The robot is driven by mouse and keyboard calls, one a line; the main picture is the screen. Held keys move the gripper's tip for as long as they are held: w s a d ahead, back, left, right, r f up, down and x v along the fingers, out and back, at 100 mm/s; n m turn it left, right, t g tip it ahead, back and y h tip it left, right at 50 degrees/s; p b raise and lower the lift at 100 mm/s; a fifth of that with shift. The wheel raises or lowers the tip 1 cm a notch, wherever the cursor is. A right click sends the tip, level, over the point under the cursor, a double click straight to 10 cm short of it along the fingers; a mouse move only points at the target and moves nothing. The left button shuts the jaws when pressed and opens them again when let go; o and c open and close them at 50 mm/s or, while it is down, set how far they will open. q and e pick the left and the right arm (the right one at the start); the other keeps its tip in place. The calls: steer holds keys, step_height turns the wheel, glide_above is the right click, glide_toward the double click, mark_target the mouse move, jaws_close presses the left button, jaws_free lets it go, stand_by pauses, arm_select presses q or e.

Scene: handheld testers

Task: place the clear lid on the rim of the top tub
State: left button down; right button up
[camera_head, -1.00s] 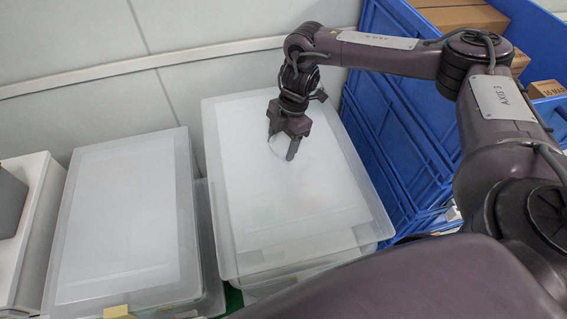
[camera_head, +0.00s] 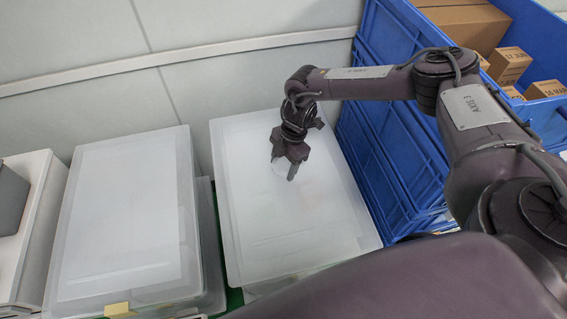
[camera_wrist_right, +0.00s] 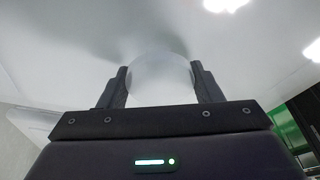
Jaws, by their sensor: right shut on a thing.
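The clear lid (camera_head: 285,215) is a large, frosted, rectangular sheet in the middle of the head view. My right gripper (camera_head: 284,172) points down over its upper middle, shut on a pale rounded grip piece of the lid. That rounded piece (camera_wrist_right: 160,72) shows between the two fingers in the right wrist view, with the broad pale lid surface (camera_wrist_right: 60,50) beyond. The lid lies over the top tub (camera_head: 262,289), which is mostly hidden, with only a bit showing below the near edge. I cannot tell whether the lid touches the rim. My left gripper is not in view.
Another lidded tub stack (camera_head: 125,215) stands close on the left, a narrow gap away. Blue crates (camera_head: 385,165) stand close on the right, with cardboard boxes (camera_head: 508,66) beyond. The wall (camera_head: 90,35) is behind. A white box (camera_head: 38,200) stands at the far left.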

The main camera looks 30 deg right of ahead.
steer(key=shift+f, duration=0.1)
steer(key=o, duration=1.7)
steer(key=v, duration=1.2)
